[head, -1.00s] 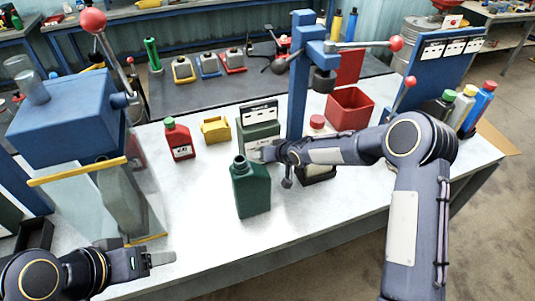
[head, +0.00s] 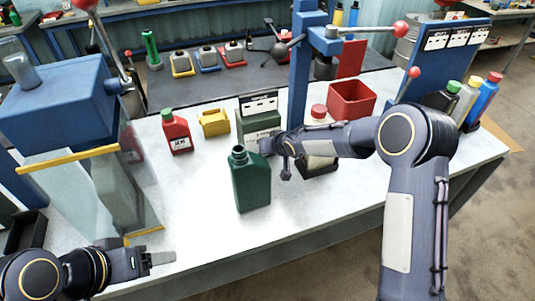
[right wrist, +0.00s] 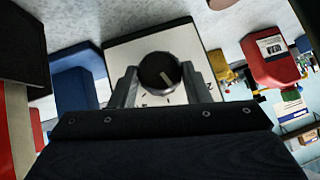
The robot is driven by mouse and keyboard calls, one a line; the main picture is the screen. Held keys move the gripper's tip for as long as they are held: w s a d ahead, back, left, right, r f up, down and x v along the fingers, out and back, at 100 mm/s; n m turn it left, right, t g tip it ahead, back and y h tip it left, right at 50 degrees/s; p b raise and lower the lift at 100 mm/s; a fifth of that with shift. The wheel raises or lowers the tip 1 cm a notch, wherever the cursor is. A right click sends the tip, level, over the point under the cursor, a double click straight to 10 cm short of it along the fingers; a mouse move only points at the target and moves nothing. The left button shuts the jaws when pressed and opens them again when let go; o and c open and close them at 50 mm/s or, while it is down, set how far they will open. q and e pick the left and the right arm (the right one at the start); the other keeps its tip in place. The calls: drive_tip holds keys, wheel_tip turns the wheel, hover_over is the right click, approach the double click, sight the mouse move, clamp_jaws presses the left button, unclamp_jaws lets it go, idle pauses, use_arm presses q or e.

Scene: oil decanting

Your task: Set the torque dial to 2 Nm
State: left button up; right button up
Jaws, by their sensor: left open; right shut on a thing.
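The torque dial is a round black knob (right wrist: 158,70) with a pale pointer mark, on a white face plate (right wrist: 190,40). In the right wrist view the pointer slants, and its reading is too unclear to tell. My right gripper (right wrist: 162,88) is shut on the knob, one finger on each side. In the head view, the right gripper (head: 268,146) is at the front of the dark green box (head: 258,122), and its fingers hide the dial. My left gripper (head: 160,258) is open and empty at the lower left, over the table's front edge.
A red bottle (head: 177,133) and a yellow container (head: 214,123) are left of the box. A red bin (head: 350,102) and a blue press post (head: 302,70) stand behind the right forearm.

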drive_tip(key=h+b, duration=0.1)
drive_tip(key=b, duration=0.2)
drive_tip(key=n+b, duration=0.1)
drive_tip(key=b, duration=0.2)
drive_tip(key=shift+a+f+t+h, duration=0.25)
drive_tip(key=shift+f+t+h, duration=0.05)
drive_tip(key=shift+f+h, duration=0.1)
drive_tip(key=shift+s+r+b, duration=0.1)
drive_tip(key=shift+r+b, duration=0.15)
drive_tip(key=shift+b, duration=0.25)
use_arm(q)
wheel_tip(320, 180, down, 9)
drive_tip(key=shift+r, duration=0.15)
use_arm(e)
drive_tip(key=shift+r+h, duration=0.15)
drive_tip(key=shift+h, duration=0.15)
drive_tip(key=o, duration=1)
use_arm(q)
drive_tip(key=shift+r, duration=0.15)
use_arm(e)
drive_tip(key=shift+r, duration=0.1)
